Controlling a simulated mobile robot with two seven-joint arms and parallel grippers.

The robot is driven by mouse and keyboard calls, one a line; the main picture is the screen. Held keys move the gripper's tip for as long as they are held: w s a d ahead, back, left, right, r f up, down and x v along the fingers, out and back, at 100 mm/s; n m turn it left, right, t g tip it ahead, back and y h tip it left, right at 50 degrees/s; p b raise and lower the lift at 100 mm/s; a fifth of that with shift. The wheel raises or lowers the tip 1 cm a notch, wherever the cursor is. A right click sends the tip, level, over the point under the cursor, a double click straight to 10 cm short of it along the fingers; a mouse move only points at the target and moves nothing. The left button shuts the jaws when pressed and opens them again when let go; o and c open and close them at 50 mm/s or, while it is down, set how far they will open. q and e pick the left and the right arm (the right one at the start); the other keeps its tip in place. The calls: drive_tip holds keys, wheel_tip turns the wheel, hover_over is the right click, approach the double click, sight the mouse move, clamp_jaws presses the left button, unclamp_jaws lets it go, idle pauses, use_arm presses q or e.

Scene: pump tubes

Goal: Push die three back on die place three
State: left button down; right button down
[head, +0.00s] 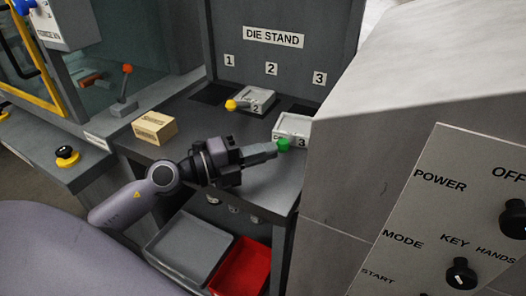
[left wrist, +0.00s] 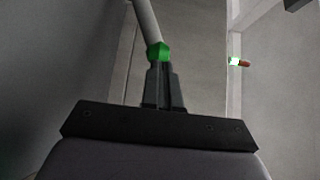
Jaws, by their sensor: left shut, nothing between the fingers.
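Die three (head: 293,126) is a light grey block marked 3, with a green knob (head: 284,144) on its front side. It lies on the stand's shelf below the number 3 label (head: 319,78). A dark patch (head: 301,109), apparently die place three, shows just behind it. My left gripper (head: 273,149) is shut and empty, its fingertips at the green knob, touching or very close. In the left wrist view the fingertips (left wrist: 163,72) point at the green knob (left wrist: 159,51), with a grey rod beyond it. My right gripper is not in view.
Die two (head: 256,100) with a yellow knob (head: 232,105) lies to the left. A tan box (head: 154,128) sits on the shelf's left. A grey tray (head: 190,250) and red tray (head: 243,268) are below. A large grey cabinet (head: 400,80) bounds the right side.

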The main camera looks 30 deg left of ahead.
sight(276, 133)
use_arm(q)
drive_tip(key=shift+w+r, duration=0.1)
drive_tip(key=shift+w, duration=0.3)
drive_tip(key=w, duration=0.4)
drive_tip(key=w+a+p, duration=0.1)
drive_tip(key=w, duration=0.1)
drive_tip(key=shift+w, duration=0.45)
drive_tip(key=shift+s, duration=0.1)
drive_tip(key=shift+s, duration=0.1)
idle(0.3)
